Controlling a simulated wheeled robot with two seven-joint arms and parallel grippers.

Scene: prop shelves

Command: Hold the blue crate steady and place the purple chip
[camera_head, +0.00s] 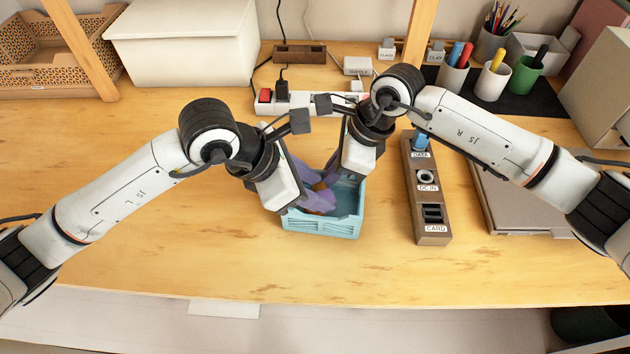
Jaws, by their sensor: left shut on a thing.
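The light blue crate (322,226) stands upright on the wooden table in the middle, with its top open. My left gripper (288,204) is at the crate's left wall and looks shut on it; its fingertips are partly hidden. Purple pieces (318,202) show inside the crate, beside an orange-brown one; I cannot tell which is the purple chip. My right gripper (350,176) is over the crate's back right part. Its fingertips are hard to make out, and I cannot tell whether it holds anything.
A brown panel (430,213) with sockets marked DATA, DC IN and CARD stands right of the crate. A grey flat case (510,205) lies farther right. A white power strip (300,102) is behind the grippers. The table front is clear.

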